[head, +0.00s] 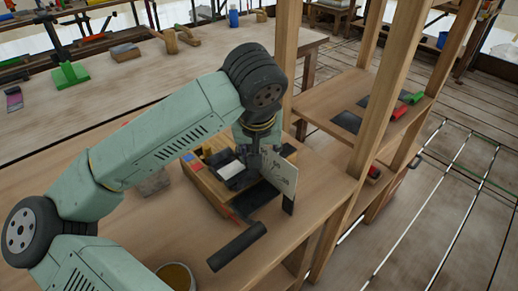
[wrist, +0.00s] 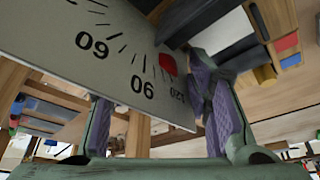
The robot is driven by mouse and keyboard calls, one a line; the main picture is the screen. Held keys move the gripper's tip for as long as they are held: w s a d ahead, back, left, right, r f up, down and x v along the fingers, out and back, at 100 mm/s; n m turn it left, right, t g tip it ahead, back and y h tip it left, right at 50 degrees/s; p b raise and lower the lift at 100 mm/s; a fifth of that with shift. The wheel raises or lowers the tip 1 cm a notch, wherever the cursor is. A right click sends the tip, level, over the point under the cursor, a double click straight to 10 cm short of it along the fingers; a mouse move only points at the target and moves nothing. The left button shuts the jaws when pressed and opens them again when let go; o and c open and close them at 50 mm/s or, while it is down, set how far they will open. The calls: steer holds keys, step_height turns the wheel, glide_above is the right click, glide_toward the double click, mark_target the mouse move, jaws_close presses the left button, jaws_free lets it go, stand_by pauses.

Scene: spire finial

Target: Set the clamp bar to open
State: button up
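A wooden fixture (head: 205,182) stands on the workbench below my wrist, with red, blue and yellow parts. A pale dial plate (head: 284,180) stands at its right side. In the wrist view the plate (wrist: 90,55) is large and close, with black numbers and a red mark. A thick black bar (head: 237,247) sticks out at the fixture's front; I cannot tell whether it is the clamp bar. My gripper (wrist: 158,115) has its purple-padded fingers apart, with the plate's lower edge near them. Contact is unclear. In the head view my gripper (head: 252,158) is partly hidden.
Wooden posts (head: 383,95) rise right of the fixture. A side shelf (head: 335,92) holds dark plates and red and green pieces. A round container (head: 175,277) stands at the front edge. The bench (head: 115,85) behind my arm has wide clear areas.

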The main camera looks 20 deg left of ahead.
jaws_close()
stand_by(0.3)
stand_by(0.4)
